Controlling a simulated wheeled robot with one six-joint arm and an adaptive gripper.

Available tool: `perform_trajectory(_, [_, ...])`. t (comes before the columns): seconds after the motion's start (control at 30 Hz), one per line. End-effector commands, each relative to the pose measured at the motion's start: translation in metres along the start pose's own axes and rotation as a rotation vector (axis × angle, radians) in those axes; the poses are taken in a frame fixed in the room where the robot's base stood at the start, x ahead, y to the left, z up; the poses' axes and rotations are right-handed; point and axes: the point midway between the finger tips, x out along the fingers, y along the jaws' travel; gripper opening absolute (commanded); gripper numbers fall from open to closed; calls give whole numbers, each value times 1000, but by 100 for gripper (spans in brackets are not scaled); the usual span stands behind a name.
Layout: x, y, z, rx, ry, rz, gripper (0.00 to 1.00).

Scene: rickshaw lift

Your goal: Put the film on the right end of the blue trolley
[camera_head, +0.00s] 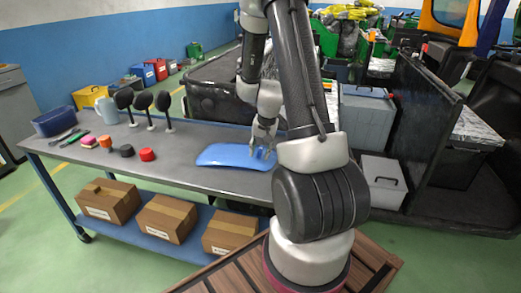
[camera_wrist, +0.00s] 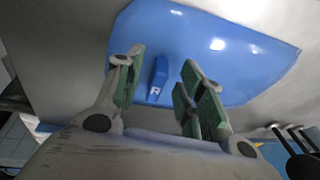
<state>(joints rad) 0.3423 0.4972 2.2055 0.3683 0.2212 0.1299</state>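A glossy blue curved sheet (camera_head: 222,155), which looks like the film, lies on the grey top of the blue trolley (camera_head: 190,173), towards its right end. In the wrist view the sheet (camera_wrist: 225,50) fills the upper middle, with a small raised blue tab (camera_wrist: 158,76) marked with a white letter. My gripper (camera_head: 264,150) is over the sheet's right part. In the wrist view my gripper (camera_wrist: 160,85) is open, its green-padded fingers apart on either side of the tab. A gap shows on both sides of the tab. My arm hides part of the trolley's right end.
Black paddle-like items (camera_head: 143,101), a light blue jug (camera_head: 106,110), a dark blue bin (camera_head: 54,121) and small coloured items stand on the trolley's left. Cardboard boxes (camera_head: 168,218) sit on its lower shelf. Grey cases (camera_head: 367,108) and a dark cart stand at right. The trolley's middle is clear.

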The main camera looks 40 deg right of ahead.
Motion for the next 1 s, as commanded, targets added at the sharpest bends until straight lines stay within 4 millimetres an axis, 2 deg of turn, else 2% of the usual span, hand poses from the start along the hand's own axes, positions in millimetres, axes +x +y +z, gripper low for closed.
perform_trajectory(0.17, [-10,0,0,-2,1,-2,39])
perform_trajectory(0.27, [-27,0,-1,-2,3,-2,39])
perform_trajectory(0.5, [-81,0,-1,-1,4,-3,39])
perform_trajectory(0.7, [-111,0,-1,-1,2,-1,39])
perform_trajectory(1.0, [-120,0,0,-4,0,0,39])
